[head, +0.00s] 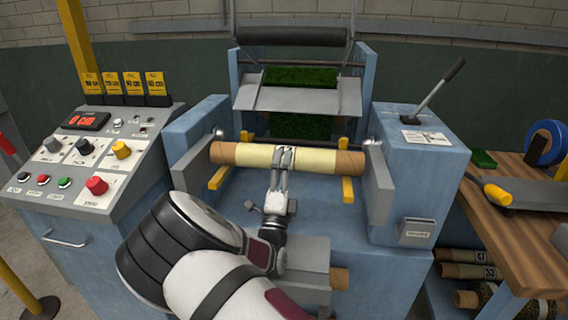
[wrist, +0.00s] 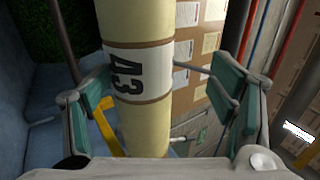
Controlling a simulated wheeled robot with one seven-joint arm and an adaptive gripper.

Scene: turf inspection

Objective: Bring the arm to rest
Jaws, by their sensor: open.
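My gripper (head: 284,155) is at the middle of a pale yellow tube (head: 241,155) with brown ends, which lies level across the front of the blue machine (head: 290,195). In the wrist view, my gripper (wrist: 156,92) is open, with green-padded fingers on both sides of the tube (wrist: 138,28) and visible gaps to it. A white label (wrist: 138,75) on the tube carries a dark number that looks like 43. I cannot tell how far down the fingers reach around the tube. My arm comes in from the bottom of the head view.
A control console (head: 95,150) stands at the left. A grey lever (head: 440,88) rises from the right housing. Two yellow supports (head: 347,190) sit by the tube. A wooden bench (head: 515,225) with a blue ring (head: 545,143) is at right, with several labelled tubes below.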

